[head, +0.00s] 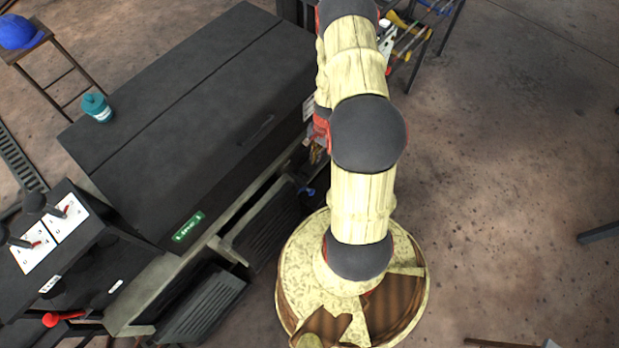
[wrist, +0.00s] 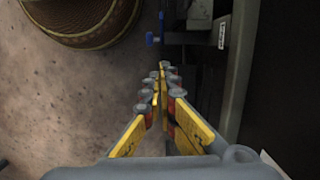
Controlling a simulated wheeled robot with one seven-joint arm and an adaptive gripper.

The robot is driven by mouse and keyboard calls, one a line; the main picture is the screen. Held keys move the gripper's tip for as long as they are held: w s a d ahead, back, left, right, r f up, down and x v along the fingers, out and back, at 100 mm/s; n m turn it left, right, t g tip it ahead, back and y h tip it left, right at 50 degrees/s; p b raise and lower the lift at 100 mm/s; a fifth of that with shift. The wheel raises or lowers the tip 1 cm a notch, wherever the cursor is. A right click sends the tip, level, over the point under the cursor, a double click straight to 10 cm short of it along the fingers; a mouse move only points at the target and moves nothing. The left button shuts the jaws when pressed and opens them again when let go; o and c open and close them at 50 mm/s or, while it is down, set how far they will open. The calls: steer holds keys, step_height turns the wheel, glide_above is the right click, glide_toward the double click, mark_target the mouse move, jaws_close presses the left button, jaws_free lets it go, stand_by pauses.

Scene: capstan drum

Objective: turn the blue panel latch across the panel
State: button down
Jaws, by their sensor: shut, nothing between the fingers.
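The blue panel latch (wrist: 154,38) shows in the wrist view as a small blue knob with a dark blue upright part beside it, just beyond my fingertips. In the head view a small blue piece (head: 307,190) shows low beside the black cabinet, left of my arm, and looks like the same latch. My gripper (wrist: 163,70) is shut and empty, its yellow fingers pointing towards the latch with a gap between. In the head view my arm mostly hides the gripper. The panel face is hard to make out, so I cannot tell the latch's angle against it.
A large black cabinet (head: 190,105) fills the left of the head view, with a control box with levers (head: 50,235) at its near end. My round base stands close to it. A stool with a blue helmet (head: 18,32) is at the far left. Open floor lies right.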

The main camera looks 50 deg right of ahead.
steer(key=b, duration=0.4)
glide_toward(308, 189)
steer(key=d+f, duration=0.2)
steer(key=d, duration=0.1)
steer(key=a, duration=0.1)
steer(key=a+f+b, duration=0.1)
steer(key=a, duration=0.1)
steer(key=shift+a+f, duration=0.25)
steer(key=shift+a, duration=0.1)
steer(key=shift+a+r+p, duration=0.1)
steer(key=shift+a+p, duration=0.3)
steer(key=shift+p, duration=0.1)
stand_by(0.4)
steer(key=shift+a+h, duration=0.15)
steer(key=shift+h, duration=0.15)
steer(key=shift+s+a+h+p, duration=0.1)
steer(key=shift+a+h+p, duration=0.3)
steer(key=shift+h+p, duration=0.4)
steer(key=shift+s+a+h+p, duration=0.1)
steer(key=shift+a+h+p, duration=0.25)
steer(key=shift+h+p, duration=0.4)
steer(key=shift+a+f+t+h, duration=0.15)
steer(key=shift+a+f+h, duration=0.4)
steer(key=shift+a+h, duration=0.35)
steer(key=shift+a+f+t+h, duration=0.15)
steer(key=shift+a+f+h, duration=0.4)
steer(key=shift+a+h, duration=0.35)
steer(key=shift+f, duration=0.1)
